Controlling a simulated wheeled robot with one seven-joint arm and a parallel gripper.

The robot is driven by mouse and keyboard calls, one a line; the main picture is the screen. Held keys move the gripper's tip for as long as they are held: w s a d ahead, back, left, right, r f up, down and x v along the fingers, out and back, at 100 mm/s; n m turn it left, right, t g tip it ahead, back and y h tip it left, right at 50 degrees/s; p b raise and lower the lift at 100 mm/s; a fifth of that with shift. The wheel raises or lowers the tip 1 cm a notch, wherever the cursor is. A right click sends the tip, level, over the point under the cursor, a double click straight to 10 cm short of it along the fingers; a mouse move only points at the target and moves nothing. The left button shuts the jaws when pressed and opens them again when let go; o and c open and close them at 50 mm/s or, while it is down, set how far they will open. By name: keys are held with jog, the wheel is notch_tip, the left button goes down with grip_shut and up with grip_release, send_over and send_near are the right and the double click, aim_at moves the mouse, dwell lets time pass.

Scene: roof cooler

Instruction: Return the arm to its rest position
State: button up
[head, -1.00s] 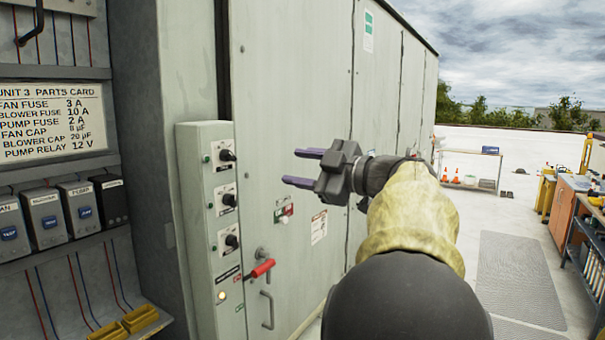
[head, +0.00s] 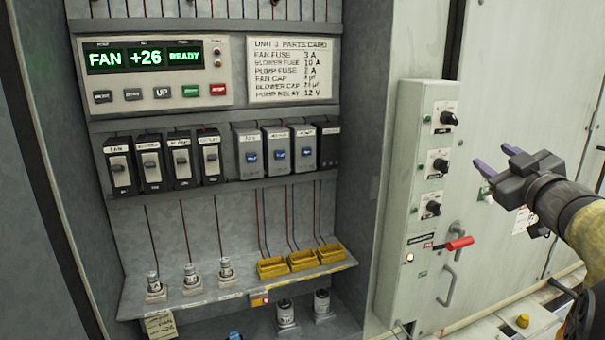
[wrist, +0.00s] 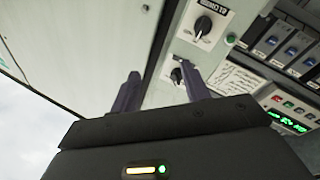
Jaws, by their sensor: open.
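My gripper (head: 497,160) is at the right of the head view, open and empty, with its two purple fingers pointing left. It hangs in the air in front of the grey cabinet doors, to the right of the switch box (head: 405,200) with its black knobs. I cannot tell the exact gap to the box. In the wrist view the two fingers (wrist: 160,95) stand apart with nothing between them, and a knob (wrist: 178,75) shows behind them. My arm reaches in from the right edge.
An open cabinet at the left holds a control panel (head: 155,72) reading FAN +26 READY, a parts card (head: 290,68), several switch modules, and yellow bins (head: 302,261) on a shelf. A red-handled lever (head: 459,243) and a door handle (head: 449,287) stick out below my gripper.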

jog(key=a+f+m+g+h, duration=0.25)
jog(key=a+f+g, duration=0.2)
jog(key=f, duration=0.65)
jog(key=a+f+m+g+h, duration=0.1)
jog(key=a+f+m+g, duration=0.3)
jog(key=f, duration=0.7)
jog(key=s+a+f+g+y, duration=0.1)
jog(key=s+a+f+g, duration=0.3)
jog(key=s+a+f, duration=0.3)
jog(key=s+a+f+g+y, duration=0.1)
jog(key=s+a+f+g, duration=0.3)
jog(key=s+a+f, duration=0.3)
jog(key=s+f, duration=0.3)
jog(key=s, duration=0.1)
jog(key=shift+s+a+f, duration=0.2)
jog(key=shift+s+f, duration=0.15)
jog(key=shift+f, duration=0.05)
jog(key=shift+y, duration=0.25)
jog(key=shift+c, duration=1)
